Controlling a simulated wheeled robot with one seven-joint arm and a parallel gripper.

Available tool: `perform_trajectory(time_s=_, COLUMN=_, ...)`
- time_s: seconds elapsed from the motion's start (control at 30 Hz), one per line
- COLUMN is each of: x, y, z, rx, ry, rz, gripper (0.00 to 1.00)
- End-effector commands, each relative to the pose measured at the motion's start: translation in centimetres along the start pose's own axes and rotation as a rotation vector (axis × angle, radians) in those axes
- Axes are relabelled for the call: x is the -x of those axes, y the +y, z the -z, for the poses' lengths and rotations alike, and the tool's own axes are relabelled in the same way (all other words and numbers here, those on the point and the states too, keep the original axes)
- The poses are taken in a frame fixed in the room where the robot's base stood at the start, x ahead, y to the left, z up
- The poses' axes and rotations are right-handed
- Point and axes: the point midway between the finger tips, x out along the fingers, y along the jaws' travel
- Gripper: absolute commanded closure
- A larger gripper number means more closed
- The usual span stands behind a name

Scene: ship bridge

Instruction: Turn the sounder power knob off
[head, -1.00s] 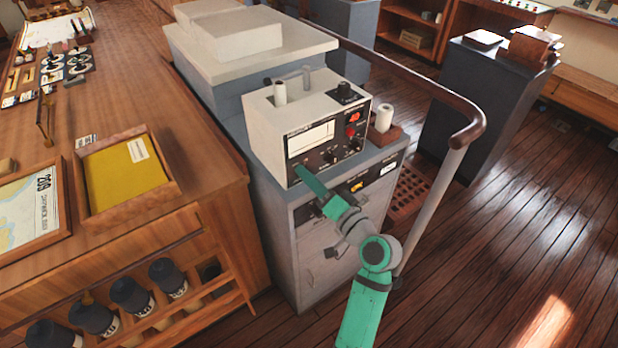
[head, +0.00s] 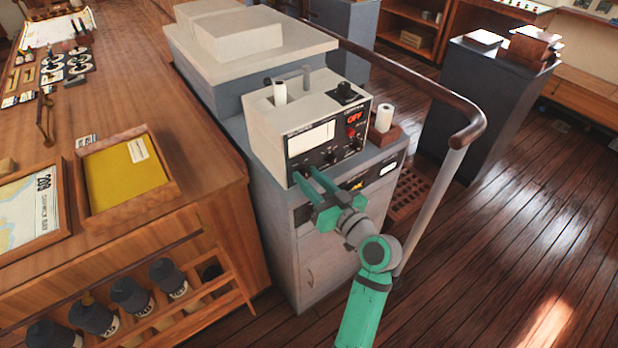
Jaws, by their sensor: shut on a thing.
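The sounder (head: 268,128) is a pale box on the grey cabinet, with a black front panel and a white screen. Other knobs (head: 331,153) sit to the right, clear of the fingers.
A paper roll in a wooden holder (head: 386,134) stands right of the sounder. A curved handrail (head: 466,125) runs behind and right of my arm. A wooden chart counter (head: 205,160) is at left. Floor at right is open.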

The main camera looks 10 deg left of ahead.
Motion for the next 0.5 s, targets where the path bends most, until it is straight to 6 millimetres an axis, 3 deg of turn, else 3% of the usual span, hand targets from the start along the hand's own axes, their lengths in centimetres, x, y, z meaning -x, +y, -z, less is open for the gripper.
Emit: perform_trajectory(time_s=0.5, x=0.09, y=0.15, z=-0.23, rx=0.187, ry=-0.004, rz=-0.003, gripper=0.93)
